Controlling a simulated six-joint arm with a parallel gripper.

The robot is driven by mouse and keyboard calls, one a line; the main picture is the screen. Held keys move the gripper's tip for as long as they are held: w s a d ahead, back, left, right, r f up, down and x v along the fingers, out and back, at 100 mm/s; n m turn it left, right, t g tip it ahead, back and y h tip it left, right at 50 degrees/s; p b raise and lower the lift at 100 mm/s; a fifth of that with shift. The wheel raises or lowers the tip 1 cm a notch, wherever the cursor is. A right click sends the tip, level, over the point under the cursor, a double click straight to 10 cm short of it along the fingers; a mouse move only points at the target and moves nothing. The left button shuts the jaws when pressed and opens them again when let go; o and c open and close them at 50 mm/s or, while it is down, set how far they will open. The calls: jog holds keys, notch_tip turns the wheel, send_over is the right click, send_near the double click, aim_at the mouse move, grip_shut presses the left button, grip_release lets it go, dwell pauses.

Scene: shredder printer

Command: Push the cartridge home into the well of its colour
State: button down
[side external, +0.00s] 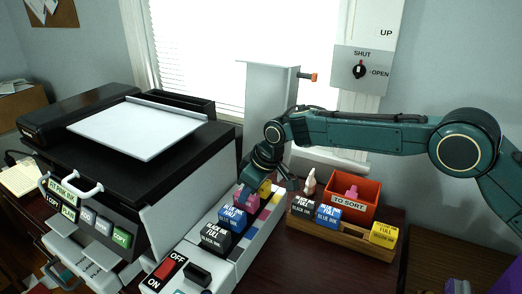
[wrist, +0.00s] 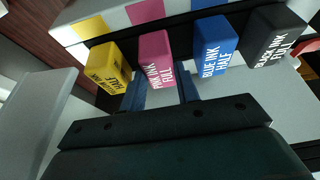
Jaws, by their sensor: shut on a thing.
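The pink cartridge (side external: 245,198), labelled PINK INK FULL in the wrist view (wrist: 157,62), stands in the row of wells between the yellow and blue cartridges. It lines up with the pink patch (wrist: 147,12) on the pale well strip (side external: 246,236). My gripper (wrist: 160,90) is shut on the pink cartridge, with one dark finger on either side. In the side view my gripper (side external: 265,180) reaches down over the far end of the row and partly hides the cartridge. How deep it sits cannot be told.
The yellow (wrist: 107,68), blue (wrist: 213,46) and black (wrist: 277,36) cartridges stand close on both sides. A wooden rack (side external: 340,232) with spare cartridges and an orange TO SORT bin (side external: 366,192) holding a pink item stand right. The printer (side external: 120,150) is left.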

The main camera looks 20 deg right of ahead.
jog(key=shift+f, duration=0.2)
jog(key=c, duration=0.9)
grip_release()
jog(key=shift+c, duration=0.2)
jog(key=shift+r, duration=0.1)
jog(key=v, duration=1.3)
jog(key=shift+r, duration=0.3)
jog(key=shift+s+d, duration=0.15)
